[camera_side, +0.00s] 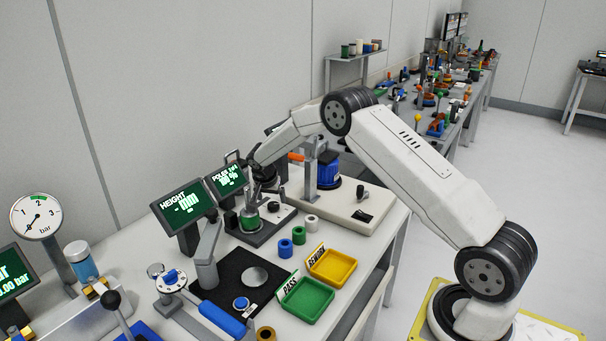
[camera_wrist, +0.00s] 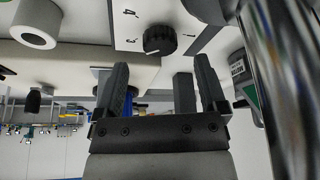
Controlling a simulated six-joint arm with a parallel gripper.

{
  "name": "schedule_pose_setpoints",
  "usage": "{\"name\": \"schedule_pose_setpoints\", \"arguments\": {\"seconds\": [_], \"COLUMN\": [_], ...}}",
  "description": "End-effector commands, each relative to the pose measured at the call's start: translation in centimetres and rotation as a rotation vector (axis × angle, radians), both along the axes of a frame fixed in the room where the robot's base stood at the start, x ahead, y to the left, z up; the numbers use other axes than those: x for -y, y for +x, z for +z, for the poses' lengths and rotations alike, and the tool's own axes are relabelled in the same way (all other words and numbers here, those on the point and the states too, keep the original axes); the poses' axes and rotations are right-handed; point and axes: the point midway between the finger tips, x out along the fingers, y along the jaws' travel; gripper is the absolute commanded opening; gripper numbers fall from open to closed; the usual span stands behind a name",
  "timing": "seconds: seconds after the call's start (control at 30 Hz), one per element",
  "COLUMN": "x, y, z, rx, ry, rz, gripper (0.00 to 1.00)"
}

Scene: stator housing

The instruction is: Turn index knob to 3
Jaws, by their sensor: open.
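The index knob (camera_wrist: 160,40) is black and ribbed and sits on a white panel in the wrist view. A light mark shows on its lower-left side. Small dark figures stand around it, upside down and hard to read, so I cannot tell which one it points to. My gripper (camera_wrist: 162,78) is open, with its two dark fingers apart and nothing between them. The knob lies just beyond the fingertips, roughly centred between them, apparently untouched. In the side view my gripper (camera_side: 262,190) is over the dark fixture (camera_side: 262,235), beside the green part (camera_side: 249,219); the knob is hard to make out there.
Two displays (camera_side: 182,209) stand behind the fixture. A press with a blue part (camera_side: 328,170) stands to the right.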

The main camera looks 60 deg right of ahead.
Motion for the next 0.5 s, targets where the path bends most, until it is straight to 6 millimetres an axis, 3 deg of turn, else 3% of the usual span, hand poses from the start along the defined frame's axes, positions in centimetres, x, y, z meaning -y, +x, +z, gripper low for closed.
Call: {"name": "schedule_pose_setpoints", "arguments": {"seconds": [0.23,0.5], "x": [-1.1,-1.6], "y": [-0.4,-0.6], "z": [2.8,4.0], "rx": [0.001,0.001], "ry": [-0.001,0.0], "rz": [0.001,0.001], "gripper": [0.91,0.91]}}
